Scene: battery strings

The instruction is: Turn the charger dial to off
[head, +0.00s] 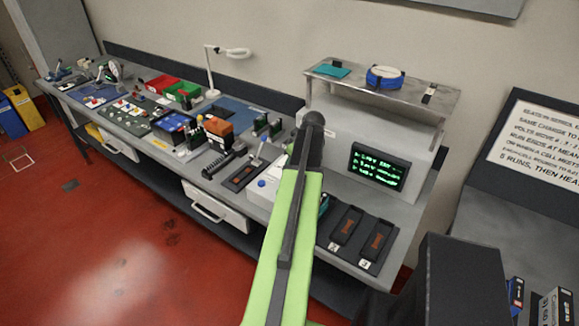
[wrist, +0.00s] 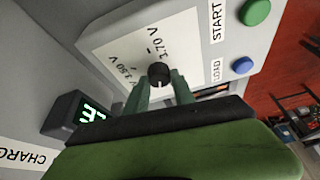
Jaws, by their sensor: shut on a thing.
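The charger dial (wrist: 159,74) is a small round black knob on a pale panel (wrist: 118,38) in the wrist view. Its face carries a small light mark. In the head view my arm covers the dial and most of the panel.
A green START button (wrist: 255,12) and a blue LOAD button (wrist: 242,66) sit close to the dial. A small green-digit display (wrist: 84,115) is at left. In the head view, a lit screen (head: 378,167) and two dark cradles (head: 346,225) are right of my arm.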

